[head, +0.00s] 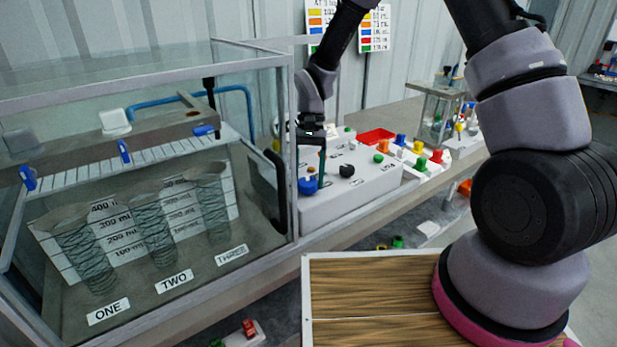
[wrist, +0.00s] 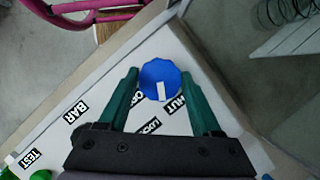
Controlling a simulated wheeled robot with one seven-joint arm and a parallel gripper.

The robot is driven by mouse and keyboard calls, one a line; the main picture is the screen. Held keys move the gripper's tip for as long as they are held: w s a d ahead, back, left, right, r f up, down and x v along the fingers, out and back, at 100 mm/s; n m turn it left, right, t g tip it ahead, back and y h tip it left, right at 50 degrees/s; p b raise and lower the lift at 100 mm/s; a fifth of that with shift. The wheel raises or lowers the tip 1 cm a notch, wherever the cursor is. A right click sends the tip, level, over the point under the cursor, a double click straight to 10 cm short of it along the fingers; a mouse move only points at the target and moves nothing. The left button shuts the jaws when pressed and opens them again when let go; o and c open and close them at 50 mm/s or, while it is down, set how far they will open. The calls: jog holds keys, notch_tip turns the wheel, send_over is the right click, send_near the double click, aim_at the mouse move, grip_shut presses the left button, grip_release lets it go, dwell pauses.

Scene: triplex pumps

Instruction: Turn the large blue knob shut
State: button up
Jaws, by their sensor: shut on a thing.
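The large blue knob (wrist: 158,72) sits on the front left corner of the white control panel (head: 345,205). In the head view the knob (head: 307,187) is partly covered by my gripper. My gripper (head: 309,172) reaches down to the knob from above. In the wrist view my gripper's green fingers (wrist: 160,80) stand on the left and right of the knob and are shut on it. A white mark on the knob's face points toward the bottom of the wrist view. Labels around the knob are partly hidden by the fingers.
A wooden board (head: 370,300) lies in front.

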jog(key=n+h, duration=0.2)
jog(key=n, duration=0.4)
jog(key=shift+a, duration=0.1)
jog(key=shift+t, duration=0.3)
dwell(0.3)
jog(key=o, duration=1.4)
jog(key=v, duration=1)
jog(key=shift+w+a+r, duration=0.25)
jog(key=shift+a+r, duration=0.05)
jog(key=shift+r, duration=0.05)
